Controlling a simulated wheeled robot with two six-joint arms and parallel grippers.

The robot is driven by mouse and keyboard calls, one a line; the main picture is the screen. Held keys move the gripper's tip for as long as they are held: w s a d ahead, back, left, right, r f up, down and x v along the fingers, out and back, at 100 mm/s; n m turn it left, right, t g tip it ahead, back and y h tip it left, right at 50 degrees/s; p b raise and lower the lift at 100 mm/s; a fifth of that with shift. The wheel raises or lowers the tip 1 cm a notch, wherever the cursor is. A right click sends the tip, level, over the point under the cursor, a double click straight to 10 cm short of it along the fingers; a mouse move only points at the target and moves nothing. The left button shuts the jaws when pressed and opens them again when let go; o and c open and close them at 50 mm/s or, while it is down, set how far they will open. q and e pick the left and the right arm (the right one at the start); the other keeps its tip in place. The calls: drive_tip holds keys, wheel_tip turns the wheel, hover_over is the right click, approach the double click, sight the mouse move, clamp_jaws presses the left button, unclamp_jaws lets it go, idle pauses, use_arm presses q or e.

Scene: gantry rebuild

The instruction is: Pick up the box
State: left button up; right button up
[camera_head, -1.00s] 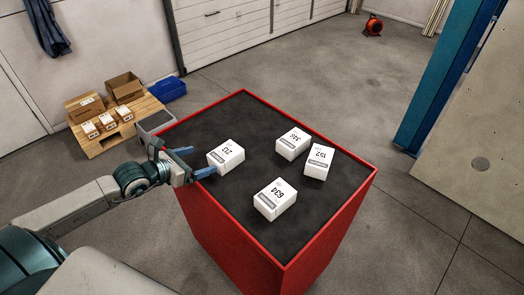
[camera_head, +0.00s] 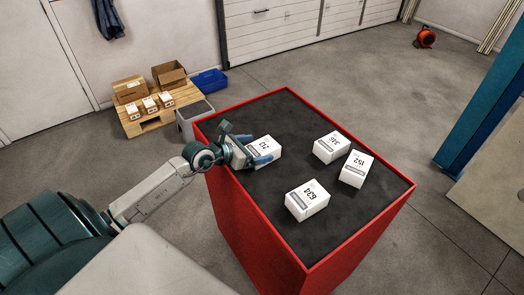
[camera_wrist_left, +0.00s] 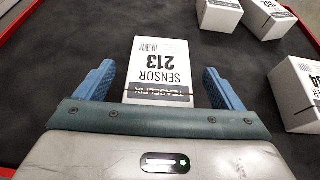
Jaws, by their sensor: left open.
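A white box marked 213 (camera_head: 265,150) stands on the dark top of the red-rimmed stand (camera_head: 288,190), near its left edge. My left gripper (camera_head: 262,152) is open at this box. In the left wrist view the box (camera_wrist_left: 160,65) lies between the two blue fingers of the gripper (camera_wrist_left: 157,88), with a gap on each side. Other white boxes stand to the right: box 316 (camera_head: 331,147), box 152 (camera_head: 356,169) and box 634 (camera_head: 307,200). My right gripper does not show.
A grey bin (camera_head: 194,121) stands beside the stand's far left corner. A wooden pallet (camera_head: 150,122) with cartons and a blue crate (camera_head: 209,80) are on the floor behind. The stand's top is bare around the boxes.

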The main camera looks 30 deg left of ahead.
sight(262, 146)
use_arm(q)
drive_tip(key=shift+x, duration=1.55)
drive_tip(key=shift+c, duration=0.4)
drive_tip(key=c, duration=1.1)
drive_tip(key=shift+c, duration=0.2)
drive_tip(key=shift+r, duration=0.15)
